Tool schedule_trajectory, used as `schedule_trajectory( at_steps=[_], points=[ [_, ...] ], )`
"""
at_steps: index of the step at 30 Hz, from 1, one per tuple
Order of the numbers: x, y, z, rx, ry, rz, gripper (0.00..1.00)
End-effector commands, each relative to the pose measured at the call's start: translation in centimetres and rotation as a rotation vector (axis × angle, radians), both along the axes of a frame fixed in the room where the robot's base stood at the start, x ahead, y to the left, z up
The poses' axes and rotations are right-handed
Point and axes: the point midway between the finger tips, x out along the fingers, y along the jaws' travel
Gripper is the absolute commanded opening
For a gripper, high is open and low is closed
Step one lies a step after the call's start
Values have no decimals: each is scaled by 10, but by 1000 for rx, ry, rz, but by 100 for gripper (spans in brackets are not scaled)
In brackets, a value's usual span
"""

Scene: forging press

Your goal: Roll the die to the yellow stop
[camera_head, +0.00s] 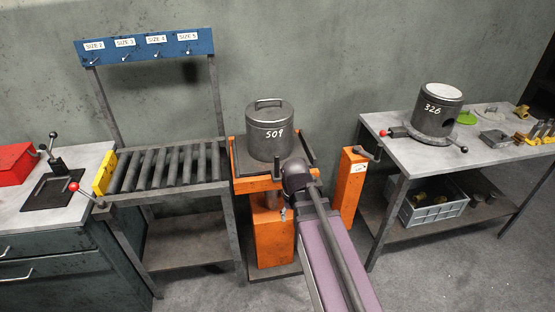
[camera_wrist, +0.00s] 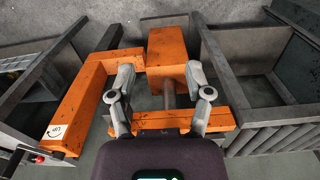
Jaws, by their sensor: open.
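The die is a dark steel cylinder (camera_head: 269,132) marked 509 with a handle on its lid. It stands upright on the orange lift table (camera_head: 250,186). The yellow stop (camera_head: 104,173) is at the far left end of the roller conveyor (camera_head: 168,168), whose right end meets the lift table. The die is apart from the stop, with bare rollers between. My gripper (camera_wrist: 160,78) is open and empty in the wrist view, over the orange lift parts (camera_wrist: 167,65). The die does not show there. In the head view my arm hides the gripper.
A blue rack (camera_head: 145,47) with size labels stands behind the conveyor. An orange post with a crank (camera_head: 351,185) stands right of the lift. Another cylinder, marked 326 (camera_head: 437,110), is on the right bench (camera_head: 400,150). A bench with a red box (camera_head: 16,162) is at left.

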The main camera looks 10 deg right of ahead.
Motion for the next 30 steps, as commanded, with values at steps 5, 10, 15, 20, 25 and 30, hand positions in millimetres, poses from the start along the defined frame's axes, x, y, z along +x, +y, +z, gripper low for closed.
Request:
schedule_trajectory(
  at_steps=[5,10,15,20,25,30],
  points=[
    [59,1,41,0,0,-76,65],
    [117,1,75,0,0,-167,65],
    [172,1,109,0,0,-259,65],
    [216,1,134,1,0,-334,65],
    [244,1,149,1,0,-387,65],
    [254,1,152,1,0,-408,65]
  ],
)
